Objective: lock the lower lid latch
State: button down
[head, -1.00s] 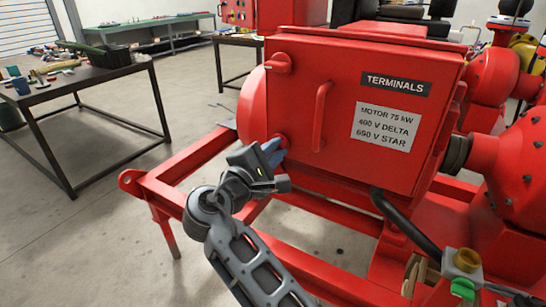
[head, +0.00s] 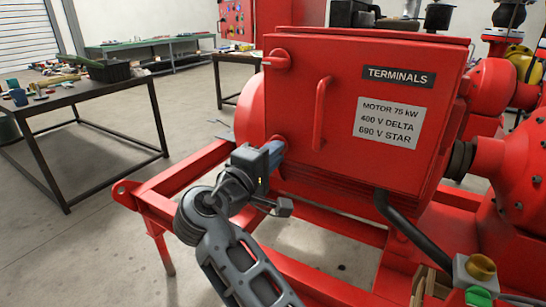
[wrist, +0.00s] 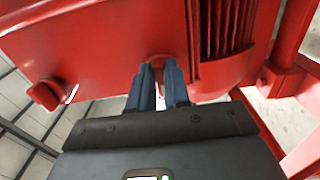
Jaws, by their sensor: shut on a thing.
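The red terminal box (head: 345,110) has a closed lid with a "TERMINALS" label and a vertical handle. The lower lid latch (head: 280,139) is a small red knob at the lid's lower left edge. My gripper (head: 277,150) is at this latch, its blue fingers shut on it. In the wrist view the fingertips (wrist: 162,68) stand on both sides of the latch (wrist: 158,58), which they mostly hide, so its angle is unclear. The upper lid latch (head: 279,60) shows at the lid's upper left, and also in the wrist view (wrist: 46,95).
The red skid frame (head: 180,180) runs below the box and under my arm. A black cable (head: 400,220) leaves the box bottom toward a button box (head: 476,270) at lower right. A dark table (head: 85,95) with tools stands at left, with open floor between.

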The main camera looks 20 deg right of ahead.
dwell(0.3)
jog(key=c, duration=1.1)
grip_release()
jog(key=shift+v, duration=3.9)
